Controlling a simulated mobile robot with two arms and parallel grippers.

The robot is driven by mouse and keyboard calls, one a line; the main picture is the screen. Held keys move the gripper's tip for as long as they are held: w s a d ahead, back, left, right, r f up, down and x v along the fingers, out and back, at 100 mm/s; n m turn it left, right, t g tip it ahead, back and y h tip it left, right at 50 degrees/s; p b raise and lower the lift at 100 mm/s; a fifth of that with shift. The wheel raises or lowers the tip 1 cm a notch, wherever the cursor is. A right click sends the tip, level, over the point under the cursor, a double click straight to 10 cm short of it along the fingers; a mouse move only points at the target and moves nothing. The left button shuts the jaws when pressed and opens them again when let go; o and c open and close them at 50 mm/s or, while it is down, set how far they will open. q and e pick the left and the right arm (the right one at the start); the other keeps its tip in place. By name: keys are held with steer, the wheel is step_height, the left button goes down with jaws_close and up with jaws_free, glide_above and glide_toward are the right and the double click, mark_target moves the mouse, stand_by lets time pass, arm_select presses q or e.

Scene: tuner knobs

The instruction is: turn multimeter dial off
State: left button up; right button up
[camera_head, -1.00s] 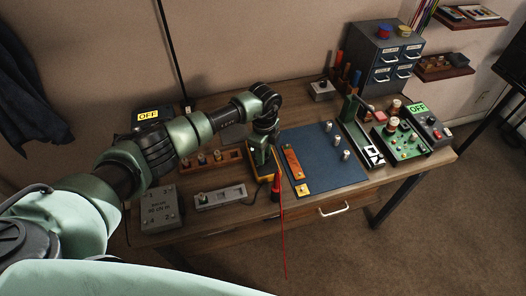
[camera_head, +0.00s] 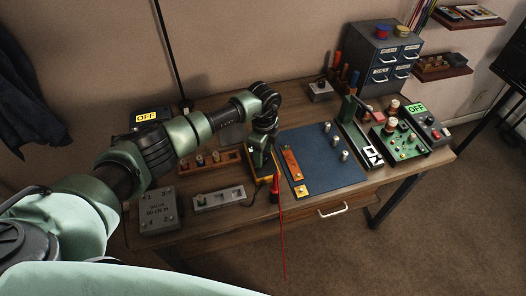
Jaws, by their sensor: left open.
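The multimeter appears to be the yellow-edged device (camera_head: 263,179) lying on the bench near its middle. Most of it, including the dial, is hidden under my left gripper (camera_head: 261,165). The left gripper points down over it and is open. I cannot tell whether its fingers touch the dial. A red and black probe (camera_head: 275,187) with a red lead is beside the device, and the lead hangs over the front edge. My right gripper is not in view.
A blue mat (camera_head: 325,155) with small posts is right of the gripper. A wooden rack (camera_head: 210,163), grey slotted block (camera_head: 218,198) and grey box (camera_head: 160,211) are to the left. A green board (camera_head: 402,146) and drawer cabinet (camera_head: 381,55) are at right.

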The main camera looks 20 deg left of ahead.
arm_select(q)
steer(key=r, duration=0.2)
steer(key=r+b, duration=0.1)
steer(key=r, duration=0.2)
steer(key=r+b, duration=0.1)
steer(key=r, duration=0.1)
steer(key=shift+w+a+r, duration=0.2)
steer(key=shift+w+r, duration=0.05)
steer(key=shift+w, duration=0.1)
